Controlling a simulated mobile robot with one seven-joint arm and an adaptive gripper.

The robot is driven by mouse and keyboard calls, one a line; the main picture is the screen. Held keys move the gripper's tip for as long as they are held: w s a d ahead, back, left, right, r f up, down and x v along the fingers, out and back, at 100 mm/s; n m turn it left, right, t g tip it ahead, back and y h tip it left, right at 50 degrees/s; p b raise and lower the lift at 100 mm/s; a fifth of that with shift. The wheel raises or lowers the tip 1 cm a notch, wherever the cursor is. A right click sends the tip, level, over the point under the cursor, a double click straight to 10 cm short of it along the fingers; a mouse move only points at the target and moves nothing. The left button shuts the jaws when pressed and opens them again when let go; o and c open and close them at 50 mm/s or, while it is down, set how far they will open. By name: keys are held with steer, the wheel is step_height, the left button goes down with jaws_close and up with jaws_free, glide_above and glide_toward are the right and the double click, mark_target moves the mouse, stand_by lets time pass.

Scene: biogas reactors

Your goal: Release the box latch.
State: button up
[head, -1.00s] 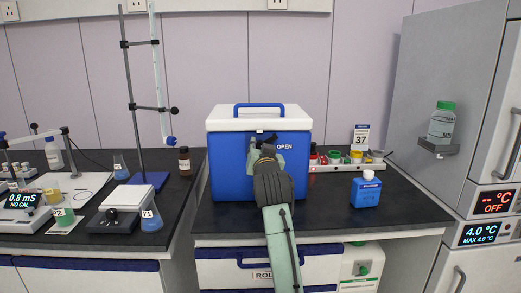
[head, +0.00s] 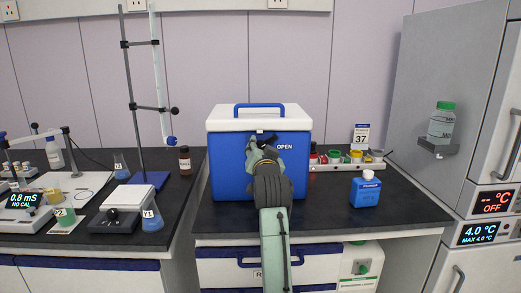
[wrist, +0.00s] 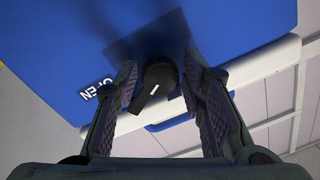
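The box (head: 230,165) is a blue cooler with a white lid and blue handle on the right-hand bench. Its front has an OPEN label (head: 284,147), also visible in the wrist view (wrist: 97,89). The latch (wrist: 160,76) is a dark round knob with a pointed arm and a white mark. In the wrist view it lies between my fingers, with narrow gaps beside it. My gripper (wrist: 160,70) is open around the knob; touch is hard to judge. In the head view my gripper (head: 263,146) is at the upper front of the box and largely hides the latch.
A blue bottle (head: 366,192) and a rack of coloured cups (head: 340,167) stand right of the box. A brown bottle (head: 185,160) and a burette stand (head: 140,180) are to the left. Bare bench (head: 325,215) lies in front.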

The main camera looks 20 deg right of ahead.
steer(key=shift+o, duration=1.1)
steer(key=v, duration=1.2)
steer(key=shift+r, duration=0.1)
